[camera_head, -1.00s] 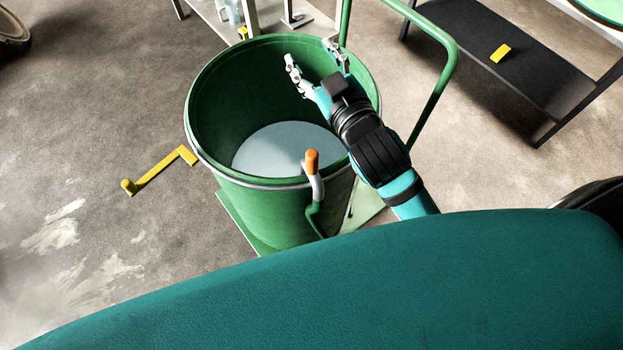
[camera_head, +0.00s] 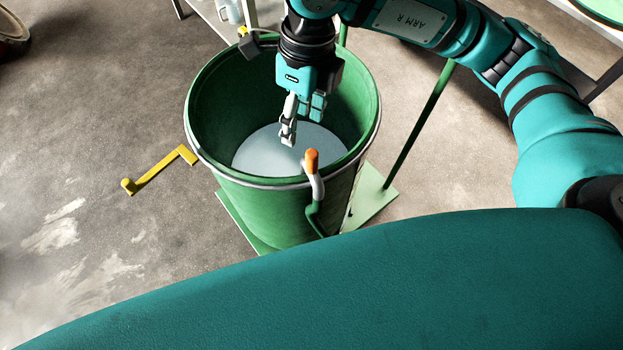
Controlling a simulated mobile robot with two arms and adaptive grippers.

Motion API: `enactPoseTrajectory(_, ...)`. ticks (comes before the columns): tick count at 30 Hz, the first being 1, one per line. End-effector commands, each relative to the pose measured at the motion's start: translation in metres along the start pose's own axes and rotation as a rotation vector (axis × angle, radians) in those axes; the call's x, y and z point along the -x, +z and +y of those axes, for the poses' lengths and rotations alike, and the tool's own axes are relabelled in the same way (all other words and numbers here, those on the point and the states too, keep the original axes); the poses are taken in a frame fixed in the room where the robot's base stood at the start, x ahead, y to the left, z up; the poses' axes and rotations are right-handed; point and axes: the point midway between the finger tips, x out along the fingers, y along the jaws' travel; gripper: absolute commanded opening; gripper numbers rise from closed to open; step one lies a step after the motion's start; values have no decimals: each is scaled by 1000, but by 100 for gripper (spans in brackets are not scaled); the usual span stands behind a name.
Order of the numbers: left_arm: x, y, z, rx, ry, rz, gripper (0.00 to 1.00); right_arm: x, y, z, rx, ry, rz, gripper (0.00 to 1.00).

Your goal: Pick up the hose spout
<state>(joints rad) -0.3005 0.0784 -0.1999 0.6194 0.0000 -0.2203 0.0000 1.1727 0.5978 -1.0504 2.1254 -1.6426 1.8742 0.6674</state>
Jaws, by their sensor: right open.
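An orange-tipped grey spout piece (camera_head: 312,163), which looks like the hose spout, stands upright at the near rim of the green drum (camera_head: 250,207). A green curved part runs below it down the drum's outside. My right gripper (camera_head: 303,121) points down over the drum opening, a little beyond and above the spout. Its fingers are open and hold nothing, and a gap shows between them and the orange tip. My left gripper is not in view.
The drum stands on a green base plate (camera_head: 377,197) with a green handle bar (camera_head: 420,125) at its right. A yellow crank-shaped bar (camera_head: 157,171) lies left of the drum. Open concrete floor lies at left. A bench stands behind the drum.

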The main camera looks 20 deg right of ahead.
Motion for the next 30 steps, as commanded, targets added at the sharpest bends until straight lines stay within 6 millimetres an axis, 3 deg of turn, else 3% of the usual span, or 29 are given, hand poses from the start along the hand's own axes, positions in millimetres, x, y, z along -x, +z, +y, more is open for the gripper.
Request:
enactPoseTrajectory(1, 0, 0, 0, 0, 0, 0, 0, 4, -3, -13, -18, -58, 18, 52)
enactPoseTrajectory(5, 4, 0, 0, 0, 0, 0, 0, 0, -8, -28, -41, -118, 44, 52)
enactPoseTrajectory(18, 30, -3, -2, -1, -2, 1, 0, -88, -13, -37, -39, -116, 46, 52)
enactPoseTrajectory(26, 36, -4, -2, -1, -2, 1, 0, -113, -13, -40, -37, -116, 42, 52)
enactPoseTrajectory(30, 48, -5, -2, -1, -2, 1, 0, -125, -14, -40, -38, -115, 46, 52)
